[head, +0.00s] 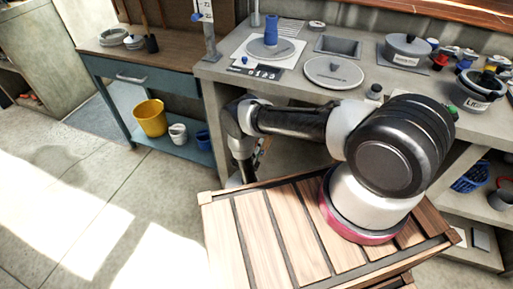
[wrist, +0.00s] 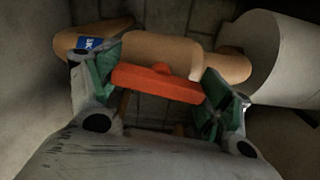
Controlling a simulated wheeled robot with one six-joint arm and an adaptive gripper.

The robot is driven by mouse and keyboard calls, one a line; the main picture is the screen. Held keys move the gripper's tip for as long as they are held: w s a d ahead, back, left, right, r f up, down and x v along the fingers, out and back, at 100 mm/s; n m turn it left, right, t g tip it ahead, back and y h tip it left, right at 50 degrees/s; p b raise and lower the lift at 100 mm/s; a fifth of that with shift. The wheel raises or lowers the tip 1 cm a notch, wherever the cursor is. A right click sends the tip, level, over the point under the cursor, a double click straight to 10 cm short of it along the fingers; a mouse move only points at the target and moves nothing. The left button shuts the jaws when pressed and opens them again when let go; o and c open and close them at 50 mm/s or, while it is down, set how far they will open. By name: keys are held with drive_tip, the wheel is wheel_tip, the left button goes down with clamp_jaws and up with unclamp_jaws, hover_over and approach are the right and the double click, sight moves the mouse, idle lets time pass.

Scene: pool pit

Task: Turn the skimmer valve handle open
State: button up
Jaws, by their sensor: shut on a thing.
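In the wrist view, the orange-red valve handle (wrist: 150,80) lies across the middle, in front of a tan pipe (wrist: 145,46) with a blue label (wrist: 88,43). The handle runs nearly along the pipe in the picture, its right end a little lower. My gripper (wrist: 162,84) has its green-padded fingers at the handle's two ends and is shut on it. The valve body under the handle is mostly hidden. In the head view my arm reaches down below the counter's front, and the handle and fingertips cannot be made out there.
A grey cylinder (wrist: 285,60) stands right of the pipe, with close walls on the sides. In the head view, a slatted wooden crate (head: 265,235) is in front, a cluttered counter (head: 222,68) behind, and a blue bench (head: 103,68) at left. Open floor (head: 60,190) lies left.

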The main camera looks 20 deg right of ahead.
drive_tip(key=shift+n, duration=1)
drive_tip(key=o, duration=1)
drive_tip(key=v, duration=1.2)
